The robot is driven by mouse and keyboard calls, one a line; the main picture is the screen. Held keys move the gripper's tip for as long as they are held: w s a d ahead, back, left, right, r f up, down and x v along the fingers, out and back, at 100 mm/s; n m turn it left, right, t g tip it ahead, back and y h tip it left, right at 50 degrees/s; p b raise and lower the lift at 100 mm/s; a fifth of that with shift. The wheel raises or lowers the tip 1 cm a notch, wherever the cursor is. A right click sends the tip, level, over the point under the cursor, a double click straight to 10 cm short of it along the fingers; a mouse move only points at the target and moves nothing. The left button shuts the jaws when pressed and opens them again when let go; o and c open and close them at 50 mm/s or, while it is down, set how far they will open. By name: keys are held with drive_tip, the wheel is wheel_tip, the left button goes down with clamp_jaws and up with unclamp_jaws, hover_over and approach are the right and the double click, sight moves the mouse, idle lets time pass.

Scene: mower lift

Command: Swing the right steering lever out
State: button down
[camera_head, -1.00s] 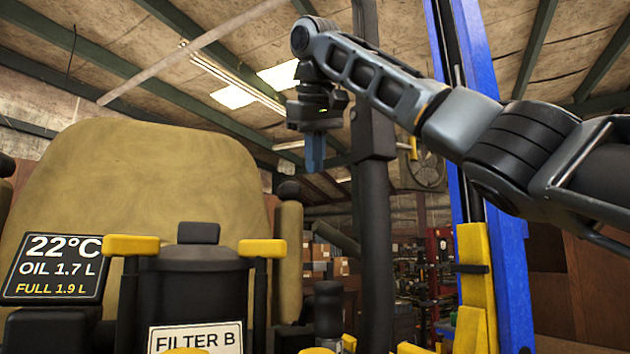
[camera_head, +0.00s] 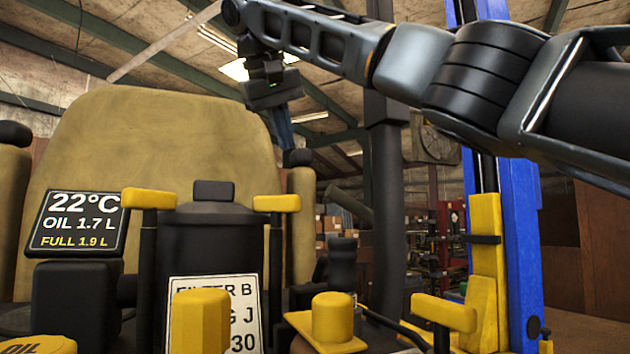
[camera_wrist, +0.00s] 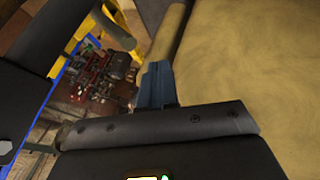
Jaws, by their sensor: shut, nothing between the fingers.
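My gripper (camera_head: 285,134) points down with its blue-grey fingers together and empty, beside the right edge of the tan seat back (camera_head: 170,145). In the wrist view the shut fingers (camera_wrist: 157,84) lie over the tan armrest (camera_wrist: 167,38); whether they touch it I cannot tell. A dark slanting bar (camera_head: 348,204), possibly the right steering lever, stands right of the armrest and is partly hidden by the black post. It seems to show in the wrist view as a grey tube (camera_wrist: 115,27). I cannot tell for certain which part is the lever.
A thick black upright post (camera_head: 386,215) and a blue lift column (camera_head: 522,255) with yellow parts stand to the right. In front are a black canister (camera_head: 212,245), yellow-capped handles (camera_head: 277,203) and a display (camera_head: 77,222). Stocked shelves are behind.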

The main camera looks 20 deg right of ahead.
drive_tip(key=shift+a, duration=0.25)
drive_tip(key=shift+f, duration=0.1)
drive_tip(key=shift+w+d+f+p, duration=0.55)
drive_tip(key=shift+w+d+f, duration=0.25)
drive_tip(key=shift+d+f, duration=0.55)
drive_tip(key=shift+w+d+f+p, duration=0.5)
drive_tip(key=shift+w+d+f, duration=0.3)
drive_tip(key=shift+d+f, duration=0.45)
drive_tip(key=shift+w+d+f+p, duration=0.55)
drive_tip(key=shift+w+d+f, duration=0.4)
drive_tip(key=shift+d, duration=0.6)
drive_tip(key=shift+s+f, duration=0.15)
drive_tip(key=shift+f, duration=0.05)
drive_tip(key=shift+d, duration=0.1)
